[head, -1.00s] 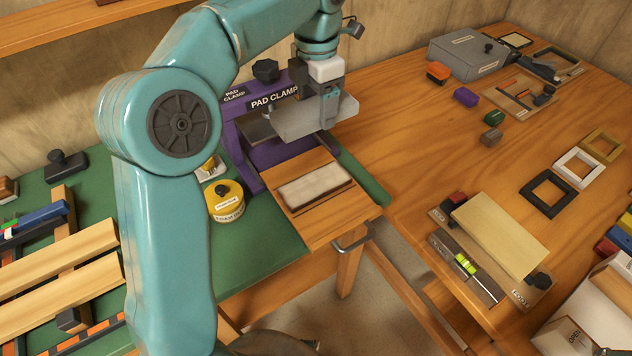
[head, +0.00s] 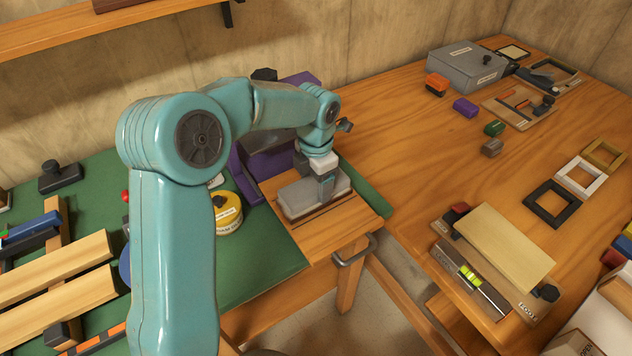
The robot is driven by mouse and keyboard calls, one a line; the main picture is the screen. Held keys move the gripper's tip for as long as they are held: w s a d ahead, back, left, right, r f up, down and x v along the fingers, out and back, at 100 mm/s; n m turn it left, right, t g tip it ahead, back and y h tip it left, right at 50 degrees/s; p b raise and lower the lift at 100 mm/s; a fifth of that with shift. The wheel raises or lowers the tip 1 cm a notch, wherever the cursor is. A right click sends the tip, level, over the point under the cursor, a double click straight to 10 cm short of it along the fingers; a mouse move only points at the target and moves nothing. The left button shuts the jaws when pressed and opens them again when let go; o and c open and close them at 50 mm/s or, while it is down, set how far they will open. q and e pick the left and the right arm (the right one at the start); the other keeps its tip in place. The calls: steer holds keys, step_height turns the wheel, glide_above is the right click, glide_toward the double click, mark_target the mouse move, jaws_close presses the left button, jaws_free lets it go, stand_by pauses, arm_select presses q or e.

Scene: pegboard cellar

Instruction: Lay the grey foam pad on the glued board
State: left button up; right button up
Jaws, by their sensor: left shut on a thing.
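My left gripper (head: 326,187) is shut on the grey foam pad (head: 296,203), a flat rounded slab. The pad lies flat over the glued board (head: 324,212), hiding nearly all of it; only a thin dark brown edge shows along the front. The pad sits on or very close above the board; I cannot tell whether it touches everywhere. The board rests on a wooden sliding tray (head: 345,228) with a metal handle in front. My right gripper is out of view.
The purple pad clamp (head: 243,172) stands behind the tray, partly hidden by my left arm. A yellow tin (head: 229,218) stands left of the tray. At right lie a pale board on a tool strip (head: 497,245) and several frames.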

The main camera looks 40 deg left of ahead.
arm_select(q)
steer(key=shift+f, duration=0.15)
steer(key=shift+f, duration=0.1)
steer(key=shift+f, duration=0.2)
steer(key=o, duration=1)
steer(key=shift+r, duration=0.1)
